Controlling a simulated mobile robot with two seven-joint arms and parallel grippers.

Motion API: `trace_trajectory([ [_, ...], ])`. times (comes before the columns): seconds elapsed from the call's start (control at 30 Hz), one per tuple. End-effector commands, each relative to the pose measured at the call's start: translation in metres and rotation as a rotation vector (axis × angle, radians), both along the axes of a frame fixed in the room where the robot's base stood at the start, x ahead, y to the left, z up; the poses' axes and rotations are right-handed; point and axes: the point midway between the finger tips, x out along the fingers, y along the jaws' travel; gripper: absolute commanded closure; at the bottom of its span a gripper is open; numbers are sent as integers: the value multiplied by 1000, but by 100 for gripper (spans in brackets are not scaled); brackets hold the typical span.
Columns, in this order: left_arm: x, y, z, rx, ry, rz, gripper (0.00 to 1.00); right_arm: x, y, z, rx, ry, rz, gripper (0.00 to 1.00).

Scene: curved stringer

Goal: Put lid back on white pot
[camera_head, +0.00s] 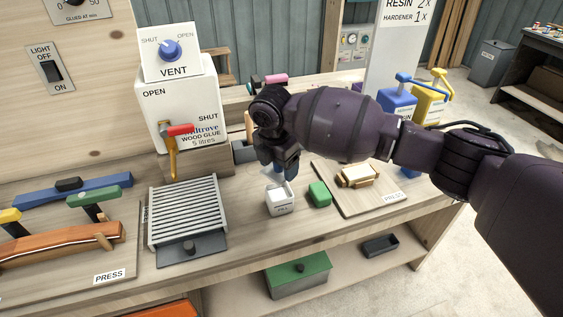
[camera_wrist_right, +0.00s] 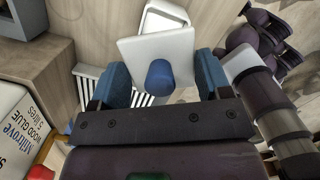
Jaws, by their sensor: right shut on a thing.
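The white pot (camera_head: 280,204) is a small square open-topped container standing on the workbench. Its white rim also shows at the top of the right wrist view (camera_wrist_right: 178,10), partly covered by the lid. The white square lid (camera_wrist_right: 155,45) has a blue knob (camera_wrist_right: 159,78) in its middle. My right gripper (camera_wrist_right: 163,80) is shut on the lid, with a blue finger on each side of the knob. In the head view the right gripper (camera_head: 283,170) is just above the pot, and little of the lid shows. My left gripper is not in view.
A green block (camera_head: 319,194) stands just right of the pot. A board (camera_head: 385,202) with a wooden piece lies further right. A grey slatted rack (camera_head: 185,212) is to the left. The glue box (camera_head: 185,105) with a red-handled tap stands behind. Bare bench lies in front of the pot.

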Motion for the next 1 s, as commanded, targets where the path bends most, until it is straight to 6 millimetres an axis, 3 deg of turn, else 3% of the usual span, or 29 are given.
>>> trace_trajectory([
  [0.5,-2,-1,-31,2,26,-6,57,0,-1,-40,-1,5,-2,51],
  [1.0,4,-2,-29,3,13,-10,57,0,0,-61,0,0,-3,51],
])
